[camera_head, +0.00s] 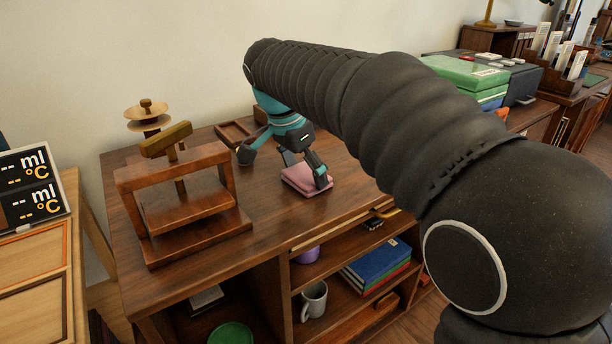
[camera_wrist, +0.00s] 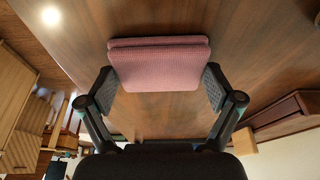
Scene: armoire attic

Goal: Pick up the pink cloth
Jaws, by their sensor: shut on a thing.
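The pink cloth (camera_head: 302,181) is a flat folded square on the dark wooden cabinet top (camera_head: 345,200). It also shows in the wrist view (camera_wrist: 160,66), between the two finger pads. My gripper (camera_head: 305,168) reaches down to the cloth from behind, and in the wrist view (camera_wrist: 160,88) its pads press on the left and right edges of the cloth. The gripper is shut on the cloth. The cloth appears at the level of the cabinet top; I cannot tell whether it is lifted at all.
A wooden press (camera_head: 180,200) stands left of the cloth. A small wooden tray (camera_head: 234,133) lies behind. Green and blue boxes (camera_head: 466,72) are at the back right. Shelves below hold a grey mug (camera_head: 314,301) and books (camera_head: 375,265). The top in front of the cloth is clear.

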